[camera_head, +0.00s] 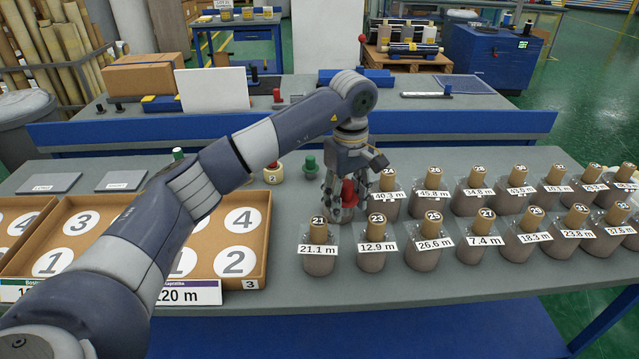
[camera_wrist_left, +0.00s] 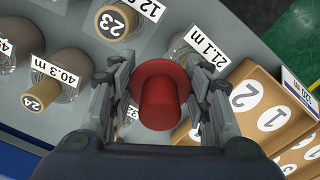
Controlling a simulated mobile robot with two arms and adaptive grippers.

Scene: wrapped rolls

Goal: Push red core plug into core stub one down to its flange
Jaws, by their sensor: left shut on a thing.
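The red core plug (camera_head: 348,193) is between the fingers of my left gripper (camera_head: 345,190), with its wide flange and narrower cylinder visible in the left wrist view (camera_wrist_left: 160,97). My right gripper is not in view.
Wrapped rolls with brown cores and length labels, such as roll 21 (camera_head: 318,250) and roll 23 (camera_head: 372,245), stand in two rows to the right. A green plug (camera_head: 310,165) stands behind. Numbered cardboard trays (camera_head: 258,267) lie left, beneath my arm.

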